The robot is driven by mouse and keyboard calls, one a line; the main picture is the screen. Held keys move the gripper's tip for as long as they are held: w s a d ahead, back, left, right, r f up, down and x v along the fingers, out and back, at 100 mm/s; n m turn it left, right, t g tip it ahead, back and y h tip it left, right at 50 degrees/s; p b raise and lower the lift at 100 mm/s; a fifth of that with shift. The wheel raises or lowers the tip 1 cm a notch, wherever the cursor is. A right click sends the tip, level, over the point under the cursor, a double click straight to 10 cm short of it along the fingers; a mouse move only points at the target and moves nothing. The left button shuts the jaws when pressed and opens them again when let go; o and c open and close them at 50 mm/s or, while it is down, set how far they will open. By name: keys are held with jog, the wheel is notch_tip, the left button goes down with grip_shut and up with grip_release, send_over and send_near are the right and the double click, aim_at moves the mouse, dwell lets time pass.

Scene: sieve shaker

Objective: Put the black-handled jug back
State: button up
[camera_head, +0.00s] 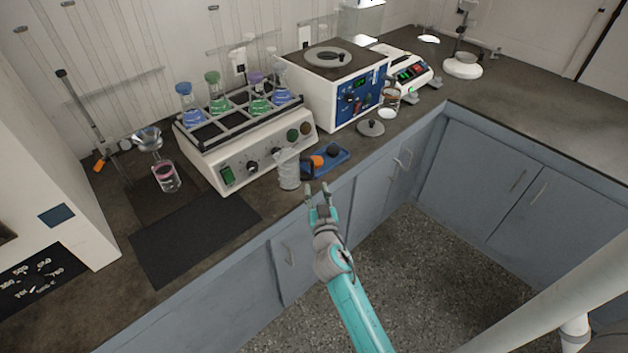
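The clear jug (289,171) stands upright on the bench near its front edge, in front of the white shaker with the flasks. Its black handle (307,169) faces right, toward the small blue tray. My gripper (319,187) is just to the right of and nearer than the jug, over the bench's front edge. Its two fingers are apart and nothing shows between them. I cannot tell its exact distance from the handle.
A blue tray (343,153) with an orange and a dark item lies right of the jug. A black mat (195,236) is bare at left. A beaker of pink liquid (167,178) stands under a funnel. A grey lid (371,128) lies right of the tray.

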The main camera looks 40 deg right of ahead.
jog(key=shift+v, duration=2.4)
jog(key=s+a+f+n+y, duration=0.2)
jog(key=s+a+f+y, duration=0.1)
jog(key=s+a, duration=0.5)
jog(key=s+a+f+n+y, duration=0.25)
jog(key=s+a, duration=0.25)
jog(key=s, duration=0.5)
jog(key=s+a+r+n+y, duration=0.1)
jog(key=s+a+r+y, duration=0.1)
jog(key=s, duration=0.8)
jog(key=s+a+r+n+y, duration=0.1)
jog(key=s+a+r, duration=0.4)
jog(key=s, duration=0.5)
notch_tip(320, 180, up, 2)
jog(key=shift+s+r+y, duration=0.15)
jog(key=shift+r+y, duration=0.1)
jog(key=shift+y, duration=0.3)
